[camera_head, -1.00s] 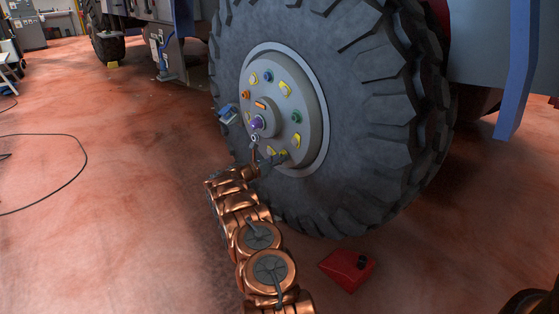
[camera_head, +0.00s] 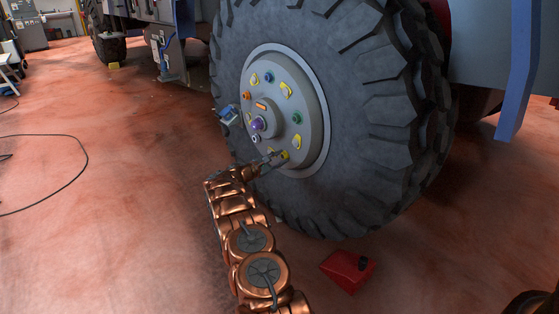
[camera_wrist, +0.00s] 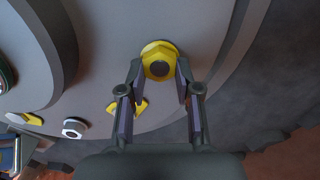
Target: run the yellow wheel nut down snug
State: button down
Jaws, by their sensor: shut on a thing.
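The yellow wheel nut (camera_wrist: 158,62) sits on its stud at the lower part of the grey wheel hub. In the wrist view my gripper (camera_wrist: 158,78) has a finger on each side of the nut and is shut on it. The stud's dark end shows in the nut's middle. In the head view the yellow nut (camera_head: 285,155) shows at the hub's lower right, with my gripper (camera_head: 279,157) reaching it from the left. I cannot tell how far the nut is from the hub face.
The hub (camera_head: 311,130) also carries a green nut (camera_head: 297,118), an orange nut (camera_head: 246,96), a silver nut (camera_wrist: 75,128) and yellow pointers.

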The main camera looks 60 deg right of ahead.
jog(key=m+b, duration=0.3)
jog(key=m, duration=0.2)
jog(key=m+b, duration=0.3)
jog(key=m, duration=0.3)
jog(key=m+b, duration=0.3)
jog(key=m, duration=0.3)
jog(key=shift+w+a+r, duration=0.1)
jog(key=shift+w+r, duration=0.15)
jog(key=m, duration=0.1)
jog(key=m+b, duration=0.1)
jog(key=m, duration=0.2)
jog(key=shift+s+r+m, duration=0.15)
jog(key=shift+r+m, duration=0.1)
jog(key=shift+m, duration=0.15)
jog(key=shift+a+m, duration=0.1)
jog(key=shift+m, duration=1.8)
jog(key=c, duration=0.9)
grip_release()
jog(key=shift+c, duration=0.2)
jog(key=shift+o, duration=0.7)
jog(key=shift+s+r, duration=0.1)
jog(key=shift+s, duration=0.1)
